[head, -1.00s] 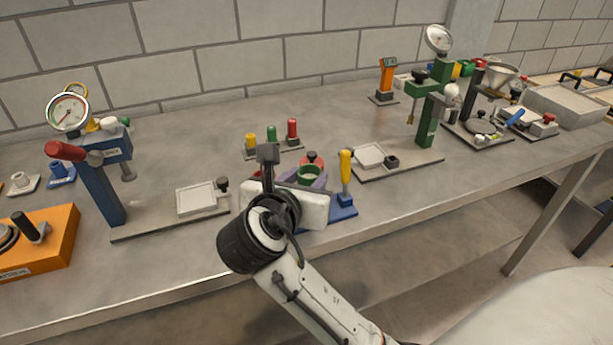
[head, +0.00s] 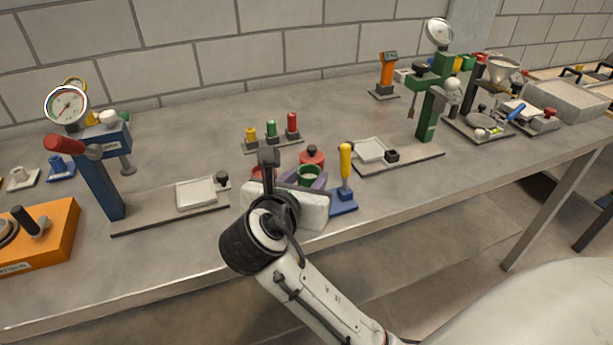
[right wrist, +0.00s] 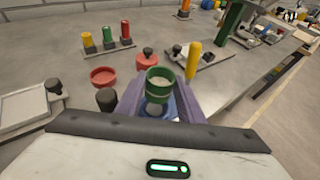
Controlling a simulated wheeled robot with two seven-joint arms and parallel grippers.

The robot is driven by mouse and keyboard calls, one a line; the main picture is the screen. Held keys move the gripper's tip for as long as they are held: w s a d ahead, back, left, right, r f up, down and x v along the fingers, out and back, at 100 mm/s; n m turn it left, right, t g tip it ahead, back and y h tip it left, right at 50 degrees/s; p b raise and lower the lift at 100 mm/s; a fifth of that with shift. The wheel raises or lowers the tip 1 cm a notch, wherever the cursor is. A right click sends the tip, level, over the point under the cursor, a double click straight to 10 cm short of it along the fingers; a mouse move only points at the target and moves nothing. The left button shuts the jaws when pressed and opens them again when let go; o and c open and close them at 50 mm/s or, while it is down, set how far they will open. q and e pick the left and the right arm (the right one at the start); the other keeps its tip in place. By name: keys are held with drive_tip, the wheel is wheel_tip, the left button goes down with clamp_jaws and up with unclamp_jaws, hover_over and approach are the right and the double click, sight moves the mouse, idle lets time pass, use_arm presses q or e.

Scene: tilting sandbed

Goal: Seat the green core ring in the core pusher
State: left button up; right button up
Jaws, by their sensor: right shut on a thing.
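The green core ring (right wrist: 160,80) is held upright between the purple fingers of my right gripper (right wrist: 158,100), which is shut on it. The ring also shows in the head view (head: 309,176), partly hidden by my wrist. The core pusher appears to be the blue base (head: 343,203) with an upright yellow handle (head: 346,165), just right of the gripper. In the right wrist view a pale round part and some blue show below the ring. I cannot tell whether the ring touches them. My left gripper is not in view.
A red piece with a black knob (head: 312,155) stands just behind the ring. A red ring (right wrist: 103,76) lies left of it. A rack of yellow, green and red plugs (head: 272,140) stands behind. A blue press (head: 100,165) is left, a green press (head: 430,105) right.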

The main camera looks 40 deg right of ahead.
drive_tip(key=shift+f+b, duration=0.35)
drive_tip(key=shift+f, duration=2.3)
idle(1.0)
drive_tip(key=o, duration=1.1)
drive_tip(key=shift+o, duration=0.2)
wheel_tip(320, 180, up, 10)
drive_tip(key=shift+r+p, duration=0.1)
drive_tip(key=shift+p, duration=0.55)
